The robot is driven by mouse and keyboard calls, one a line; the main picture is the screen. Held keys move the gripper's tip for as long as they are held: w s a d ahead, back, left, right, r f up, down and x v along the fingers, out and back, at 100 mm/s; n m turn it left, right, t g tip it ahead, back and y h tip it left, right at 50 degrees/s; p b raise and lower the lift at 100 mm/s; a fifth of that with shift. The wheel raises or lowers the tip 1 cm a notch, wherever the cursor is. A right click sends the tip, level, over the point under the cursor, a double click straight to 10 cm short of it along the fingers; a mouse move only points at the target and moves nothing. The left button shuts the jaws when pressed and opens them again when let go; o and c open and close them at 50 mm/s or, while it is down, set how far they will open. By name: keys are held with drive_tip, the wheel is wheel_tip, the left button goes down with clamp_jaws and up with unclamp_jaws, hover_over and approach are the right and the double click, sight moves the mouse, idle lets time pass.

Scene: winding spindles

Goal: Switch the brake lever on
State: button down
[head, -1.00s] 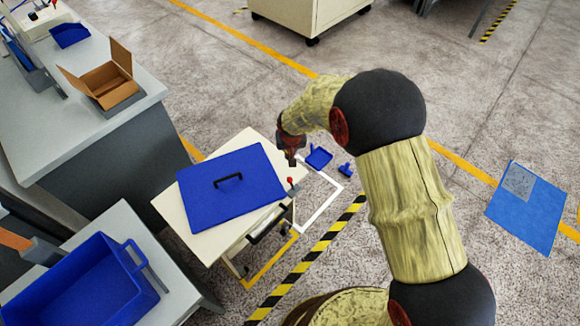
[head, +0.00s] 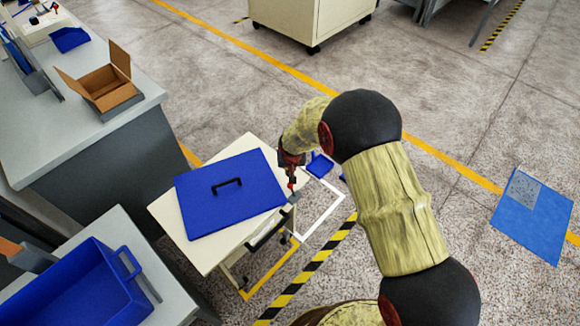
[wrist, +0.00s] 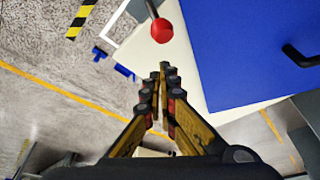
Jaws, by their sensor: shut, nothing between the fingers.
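The brake lever has a red ball knob on a thin grey stem. In the wrist view the knob (wrist: 161,31) is just beyond my fingertips, near the corner of the cream cart top. In the head view the lever's grey base (head: 294,197) shows at the cart's right edge, and the knob is hard to tell apart from my gripper. My gripper (wrist: 162,70) is shut and empty, with its fingers together and pointing at the knob. In the head view my gripper (head: 291,178) is right above the lever. I cannot tell whether it touches the knob.
A blue lid (head: 230,195) with a black handle lies on the cream cart top (head: 205,258), close beside the lever. A blue dustpan (head: 320,165) lies on the floor behind. Grey benches stand at the left, one with a blue bin (head: 75,285).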

drive_tip(key=shift+s+d+f+b, duration=0.1)
drive_tip(key=shift+s+b, duration=0.05)
drive_tip(key=shift+s, duration=0.35)
drive_tip(key=shift+s+d+b, duration=0.1)
drive_tip(key=shift+s+b, duration=0.05)
drive_tip(key=shift+s, duration=0.35)
